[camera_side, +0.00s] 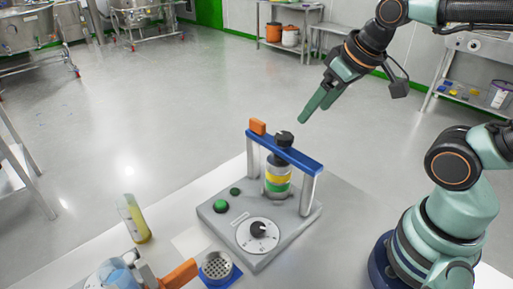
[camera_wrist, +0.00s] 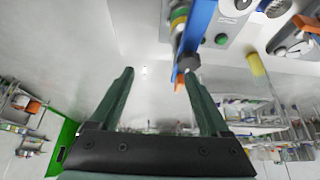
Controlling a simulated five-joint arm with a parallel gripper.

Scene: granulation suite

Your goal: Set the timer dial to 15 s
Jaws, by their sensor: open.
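The timer dial (camera_side: 258,229) is a black knob on a round white scale at the front of a grey device (camera_side: 275,252). Its marks are too small to read. In the wrist view the dial (camera_wrist: 273,7) is partly cut off at the top edge. A blue crossbar (camera_side: 290,153) on posts spans the device, with a black knob (camera_side: 284,139) on top. Under it stands a vial (camera_side: 277,177) with yellow and green bands. My gripper (camera_side: 316,107) is open and empty, in the air above and behind the device, well away from the dial. In the wrist view its fingers (camera_wrist: 158,75) are apart.
A green button (camera_side: 220,207) and a smaller one sit left of the dial. An orange block (camera_side: 258,127) is at the crossbar's left end. A tube of yellow liquid (camera_side: 133,218) stands left. A perforated metal cup (camera_side: 216,266) on a blue base is in front.

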